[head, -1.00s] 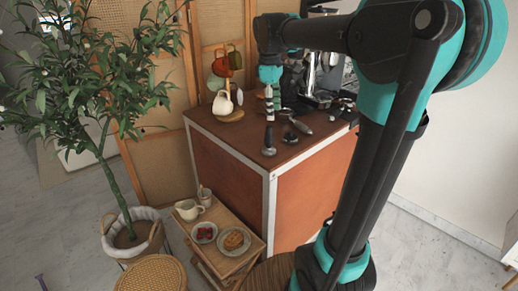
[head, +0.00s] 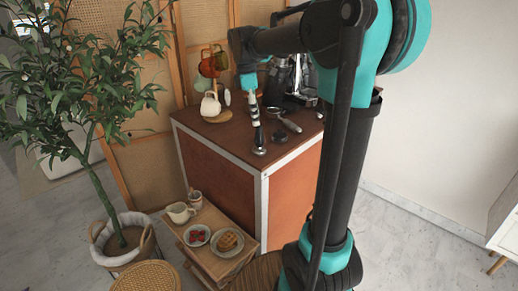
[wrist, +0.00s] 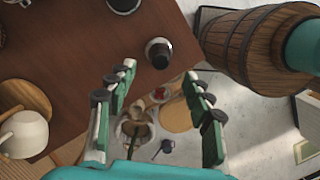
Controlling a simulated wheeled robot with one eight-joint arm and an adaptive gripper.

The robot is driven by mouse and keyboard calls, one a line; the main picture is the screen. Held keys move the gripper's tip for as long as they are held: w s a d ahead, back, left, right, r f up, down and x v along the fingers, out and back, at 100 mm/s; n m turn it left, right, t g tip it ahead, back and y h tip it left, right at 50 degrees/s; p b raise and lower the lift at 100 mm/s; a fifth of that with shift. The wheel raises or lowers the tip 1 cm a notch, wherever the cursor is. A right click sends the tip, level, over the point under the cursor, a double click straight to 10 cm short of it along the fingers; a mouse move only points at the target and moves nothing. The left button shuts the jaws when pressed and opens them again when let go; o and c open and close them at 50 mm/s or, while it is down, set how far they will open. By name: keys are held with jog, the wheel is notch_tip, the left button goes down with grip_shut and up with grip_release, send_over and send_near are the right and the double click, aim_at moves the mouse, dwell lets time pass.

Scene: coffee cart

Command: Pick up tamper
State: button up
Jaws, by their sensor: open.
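The tamper (head: 259,148) stands upright near the front corner of the brown cart top (head: 222,131), with a shiny round base and a dark handle. In the wrist view the tamper (wrist: 158,54) shows from above, just beyond and between the fingertips. My gripper (head: 254,118) is over the cart top, just above the tamper's handle in the head view. In the wrist view my gripper (wrist: 160,76) has its fingers wide apart with nothing between them. I cannot tell whether a finger touches the handle.
A low wooden table with food (head: 252,243) is below the front. A barrel (wrist: 245,45) shows right in the wrist view.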

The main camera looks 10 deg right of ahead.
aim_at(259, 132)
jog(key=shift+s+d+f, duration=0.1)
jog(key=shift+d+f, duration=0.15)
jog(key=shift+f, duration=0.75)
jog(key=shift+w+d+f, duration=0.1)
jog(key=shift+d+f, duration=0.1)
jog(key=shift+f, duration=0.85)
jog(key=shift+s+d+f, duration=0.1)
jog(key=shift+d+f, duration=0.15)
jog(key=shift+f, duration=0.75)
grip_shut()
